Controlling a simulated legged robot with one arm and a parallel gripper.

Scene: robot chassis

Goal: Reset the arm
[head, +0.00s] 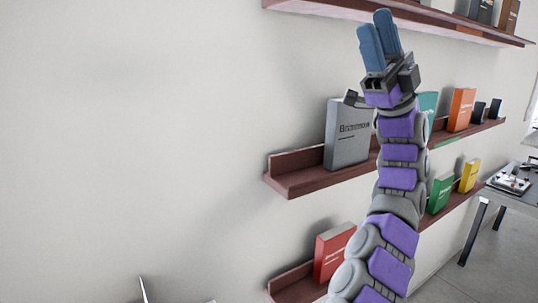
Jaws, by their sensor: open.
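My arm rises from the bottom right of the head view. My gripper (379,38) is at its upper end, with two blue fingers pointing up. The fingers are a little apart and nothing shows between them. The gripper appears in front of the wall and beside the upper shelf (330,8) in the picture; I cannot tell how far it is from the shelf. My arm hides part of the middle and lower shelves.
A grey book (347,135) stands on the middle shelf (305,181). Orange (461,110), green (439,195), yellow (470,176) and red (332,252) books stand on shelves. A table (510,197) is at the right. The wall at left is bare.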

